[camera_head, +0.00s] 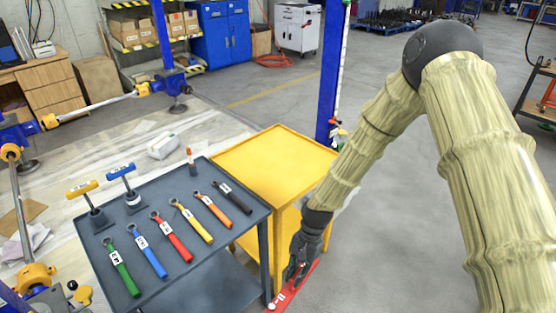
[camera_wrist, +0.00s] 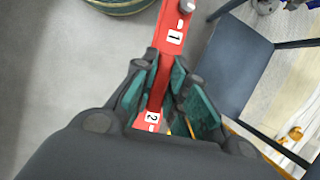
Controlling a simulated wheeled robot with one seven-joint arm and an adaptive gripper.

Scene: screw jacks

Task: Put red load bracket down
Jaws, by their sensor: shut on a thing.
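The red load bracket (camera_wrist: 173,40) is a long red bar with white labels "1" and "2" in the wrist view. It runs between the green-lined fingers of my gripper (camera_wrist: 165,85), which are shut on it. In the head view the red load bracket (camera_head: 290,290) hangs below my gripper (camera_head: 297,268), near the bottom edge. My gripper is beside the yellow cart (camera_head: 275,155), at its front right corner and lower than its top.
The yellow cart's top is bare. A grey cart (camera_head: 225,262) to its left carries several coloured wrenches, a yellow and a blue T-shaped tool, and a small red-topped item. A blue post (camera_head: 328,70) stands behind the yellow cart.

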